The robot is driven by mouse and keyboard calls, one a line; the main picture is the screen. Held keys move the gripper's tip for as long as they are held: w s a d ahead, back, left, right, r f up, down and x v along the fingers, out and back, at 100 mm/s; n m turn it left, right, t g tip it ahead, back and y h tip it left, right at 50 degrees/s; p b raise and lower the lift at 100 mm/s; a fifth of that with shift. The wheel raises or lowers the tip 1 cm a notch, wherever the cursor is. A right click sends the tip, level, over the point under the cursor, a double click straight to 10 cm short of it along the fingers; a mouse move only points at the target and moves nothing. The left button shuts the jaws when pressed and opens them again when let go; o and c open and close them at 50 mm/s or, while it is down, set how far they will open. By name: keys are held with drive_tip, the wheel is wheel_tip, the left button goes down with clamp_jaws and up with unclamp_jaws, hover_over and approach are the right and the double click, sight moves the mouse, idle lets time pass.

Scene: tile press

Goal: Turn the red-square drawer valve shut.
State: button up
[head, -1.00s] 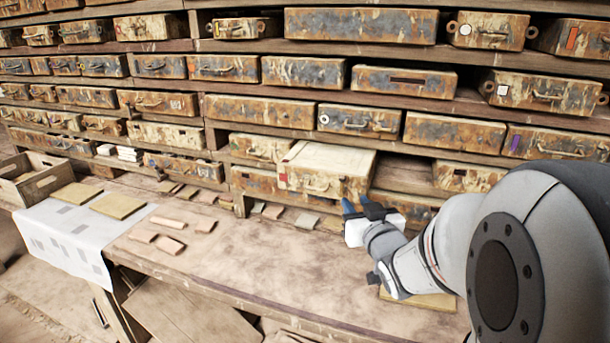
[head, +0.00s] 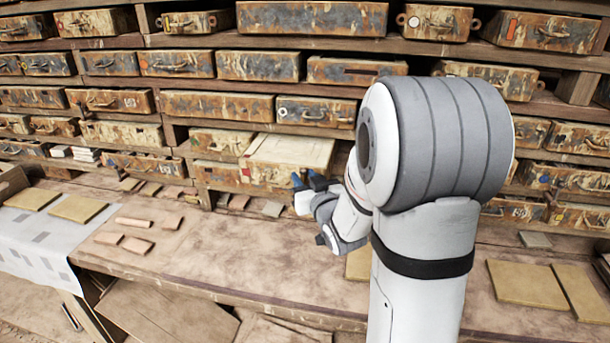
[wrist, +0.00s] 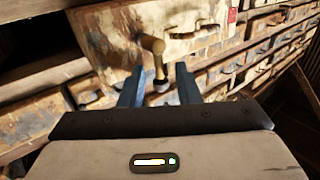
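A worn, cream-topped drawer (head: 290,150) sticks out from the lower shelves in the head view. In the wrist view its rusty front (wrist: 120,35) fills the top middle, with a small red square label (wrist: 232,16) towards its right end. A brass valve with a handle (wrist: 159,62) projects from that front. My gripper (wrist: 160,86) has its two blue fingers apart, one on each side of the valve stem; I cannot tell whether they touch it. In the head view my gripper (head: 306,183) is at the drawer's right front, and the valve is hidden there.
Shelves of similar closed drawers (head: 228,106) surround the drawer. Below is a wooden bench (head: 200,255) with several loose tiles (head: 137,245) and a white cloth (head: 40,235) at left. The bench's middle is mostly clear. My arm blocks the right part of the head view.

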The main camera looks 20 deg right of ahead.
drive_tip(key=shift+w, duration=0.1)
drive_tip(key=shift+c, duration=0.4)
clamp_jaws()
drive_tip(key=shift+f+b, duration=0.2)
drive_tip(key=shift+b, duration=0.35)
drive_tip(key=f+m+t+h+b, duration=0.1)
drive_tip(key=m+h+b, duration=0.3)
drive_tip(key=m+b, duration=0.4)
drive_tip(key=d+f+m+t+h+b, duration=0.1)
drive_tip(key=m+h+b, duration=0.3)
drive_tip(key=b, duration=1.6)
drive_tip(key=s+f+m+t+h+b, duration=0.1)
drive_tip(key=m+h+b, duration=0.4)
drive_tip(key=m+b, duration=0.6)
drive_tip(key=shift+d+f+m+t+b, duration=0.3)
drive_tip(key=shift+d+f+b, duration=0.1)
drive_tip(key=shift+b, duration=1.25)
drive_tip(key=shift+r+m, duration=0.1)
drive_tip(key=shift+m, duration=0.4)
